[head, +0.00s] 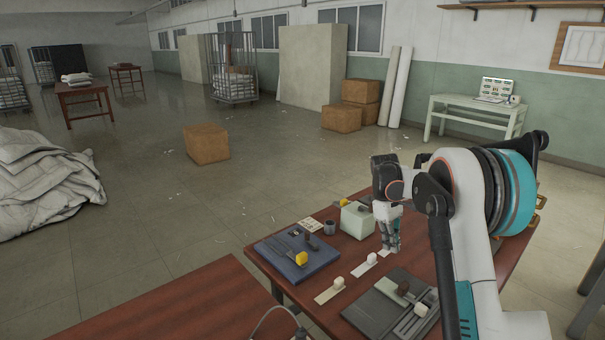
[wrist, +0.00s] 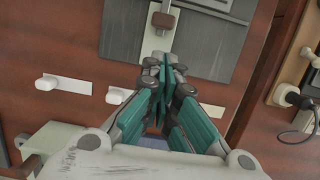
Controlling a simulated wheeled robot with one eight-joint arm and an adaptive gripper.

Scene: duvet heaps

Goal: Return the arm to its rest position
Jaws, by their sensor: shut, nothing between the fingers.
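My gripper (head: 391,243) points down over the red-brown table (head: 262,262) in the head view, with my arm reaching in from the right. In the wrist view my gripper (wrist: 163,68) has its teal-padded fingers together, with nothing between them. The fingertips overlap the edge of a grey board in the wrist view; I cannot tell the exact height above the table. Two white strips with rounded white blocks lie nearby, the near strip (head: 324,296) and the far strip (head: 361,268).
A pale box (head: 356,220) stands behind, and a dark grey board (head: 372,316) lies in front. A white duvet heap (head: 40,185) is on the floor at left. Open floor lies beyond the table.

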